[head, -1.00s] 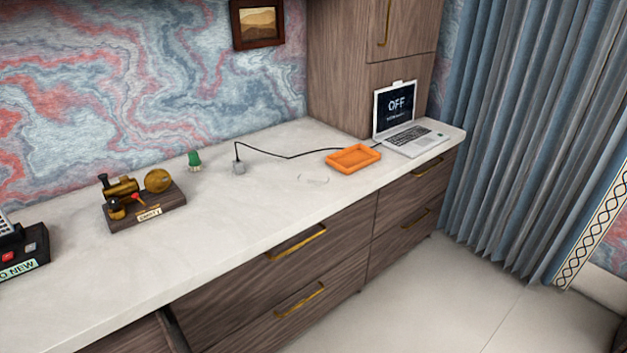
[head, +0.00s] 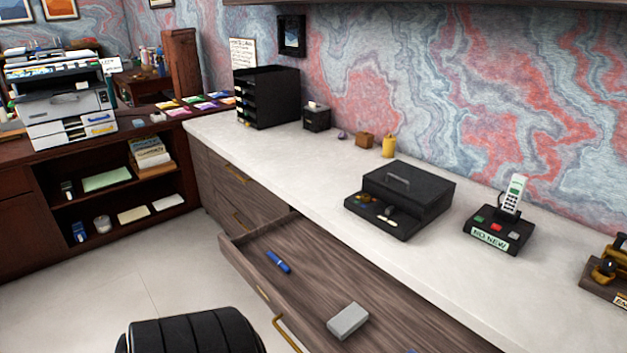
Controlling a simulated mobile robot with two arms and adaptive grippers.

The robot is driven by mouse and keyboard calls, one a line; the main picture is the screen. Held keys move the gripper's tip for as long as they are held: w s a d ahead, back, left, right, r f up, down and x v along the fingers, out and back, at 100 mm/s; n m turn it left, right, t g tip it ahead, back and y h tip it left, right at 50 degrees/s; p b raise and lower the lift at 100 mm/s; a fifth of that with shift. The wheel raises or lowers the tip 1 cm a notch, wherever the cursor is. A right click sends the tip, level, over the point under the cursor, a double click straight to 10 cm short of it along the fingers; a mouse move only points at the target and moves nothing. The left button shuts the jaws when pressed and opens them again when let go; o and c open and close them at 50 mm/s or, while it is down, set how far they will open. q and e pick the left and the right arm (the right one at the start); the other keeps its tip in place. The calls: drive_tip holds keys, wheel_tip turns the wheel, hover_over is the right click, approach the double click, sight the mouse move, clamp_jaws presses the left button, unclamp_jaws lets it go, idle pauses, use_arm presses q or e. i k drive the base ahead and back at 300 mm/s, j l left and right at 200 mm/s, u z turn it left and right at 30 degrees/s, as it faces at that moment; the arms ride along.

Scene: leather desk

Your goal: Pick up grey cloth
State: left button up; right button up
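No plainly recognisable cloth shows. A small light-grey block-like thing (head: 348,320) lies in the open drawer (head: 320,285) at the bottom of the head view; I cannot tell whether it is the grey cloth or a hard block. It lies flat on the drawer's bottom, apart from the blue pen-like thing (head: 278,261) further left. The near right part of the drawer is cut off by the picture's edge. Neither of my grippers is in view.
A black chair (head: 190,333) stands before the drawer. The pale counter (head: 290,165) bears a black tray rack (head: 267,97), a black case (head: 402,198) and a phone on its base (head: 500,225). A printer (head: 60,100) is far left. The floor at left is clear.

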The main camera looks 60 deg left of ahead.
sight(350, 319)
drive_tip(key=u, duration=1.6)
drive_tip(key=j+z, duration=0.1)
drive_tip(key=j, duration=0.2)
drive_tip(key=i, duration=0.05)
